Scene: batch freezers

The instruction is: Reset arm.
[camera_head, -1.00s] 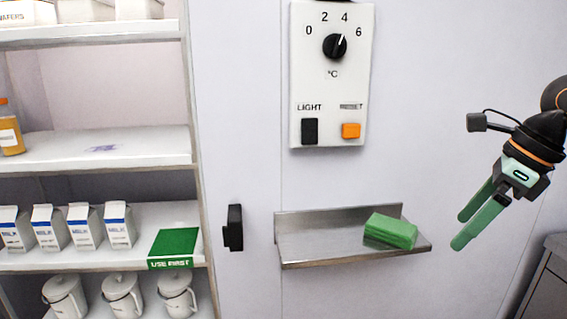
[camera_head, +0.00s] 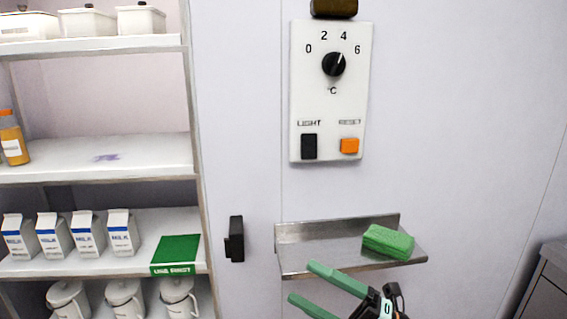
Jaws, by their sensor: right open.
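My right gripper (camera_head: 303,283) is at the bottom of the view, its two green fingers spread and pointing up and left. It is open and empty, in front of and below the left part of the metal wall shelf. Its wrist runs off the bottom edge. My left gripper is not in view.
The metal wall shelf (camera_head: 305,260) holds a green sponge-like block (camera_head: 388,242). Above hangs a control panel (camera_head: 330,110) with a dial (camera_head: 333,64) and switches. At left a shelf unit (camera_head: 190,150) holds milk cartons (camera_head: 88,233), jugs and tubs. A dark handle (camera_head: 235,240) sits between.

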